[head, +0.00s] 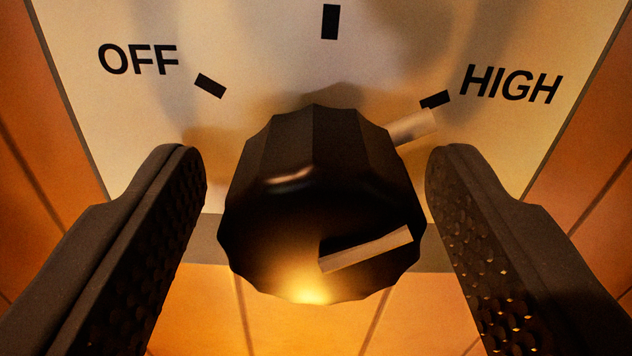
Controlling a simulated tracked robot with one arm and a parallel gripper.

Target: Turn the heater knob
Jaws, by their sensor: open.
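The heater knob (300,215) is black with a fluted edge and fills the middle of the head view. A pale line (368,248) on its face slants up to the right, and a pale pointer (413,127) at its base points at the mark beside HIGH. My gripper (318,170) is open, with one dark textured finger on each side of the knob. A gap shows between each finger and the knob, so neither appears to touch it.
The cream dial plate (250,40) behind the knob has OFF at left, HIGH at right and a black mark at top centre. Orange-lit planks or panels (300,320) surround the plate. Soft shadows fall on the plate.

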